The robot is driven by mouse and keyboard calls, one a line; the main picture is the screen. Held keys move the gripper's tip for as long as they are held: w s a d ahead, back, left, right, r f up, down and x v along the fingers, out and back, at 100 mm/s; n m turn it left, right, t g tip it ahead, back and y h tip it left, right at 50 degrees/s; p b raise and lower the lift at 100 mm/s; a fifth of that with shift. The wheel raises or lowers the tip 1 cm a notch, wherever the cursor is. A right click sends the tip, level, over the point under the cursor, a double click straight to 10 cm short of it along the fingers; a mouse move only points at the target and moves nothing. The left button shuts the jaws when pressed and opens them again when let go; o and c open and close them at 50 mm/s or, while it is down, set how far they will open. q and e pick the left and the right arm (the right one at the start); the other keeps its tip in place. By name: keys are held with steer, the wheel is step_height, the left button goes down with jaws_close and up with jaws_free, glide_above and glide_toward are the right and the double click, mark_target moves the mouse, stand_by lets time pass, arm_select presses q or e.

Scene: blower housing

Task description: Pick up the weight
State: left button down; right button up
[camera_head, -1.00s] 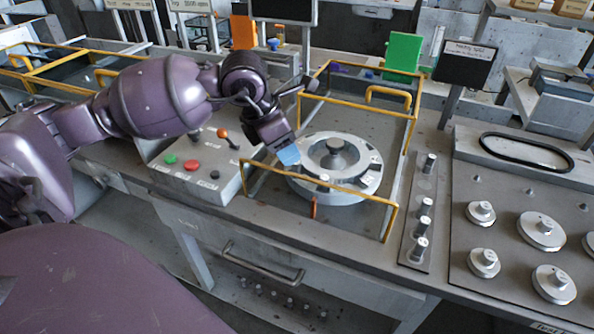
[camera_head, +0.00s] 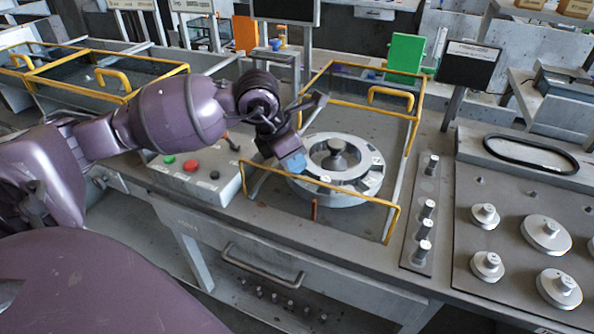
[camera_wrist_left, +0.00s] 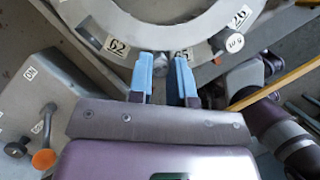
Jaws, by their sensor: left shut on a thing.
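My left gripper (camera_head: 292,163) is at the left edge of the round silver rotor disc (camera_head: 374,181). Its blue fingers point down at the rim. In the left wrist view the two blue fingers (camera_wrist_left: 163,72) are close together and shut on a small grey piece, seemingly the weight (camera_wrist_left: 162,66), mostly hidden between them. Whether it is lifted off the disc I cannot tell. The disc's numbered rim (camera_wrist_left: 190,51) lies just beyond the fingertips, with a "62" label left of them. Another small silver cylinder (camera_wrist_left: 234,43) sits on the rim to the right.
A yellow rail frame (camera_head: 330,184) surrounds the disc, its front bar close to my gripper. A control box (camera_head: 200,185) with buttons and a lever stands to the left. Silver weights (camera_head: 424,228) stand on a narrow plate to the right, larger ones (camera_head: 546,233) further right.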

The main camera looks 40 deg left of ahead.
arm_select(q)
step_height(320, 180, up, 25)
steer(key=p, duration=0.4)
stand_by(0.8)
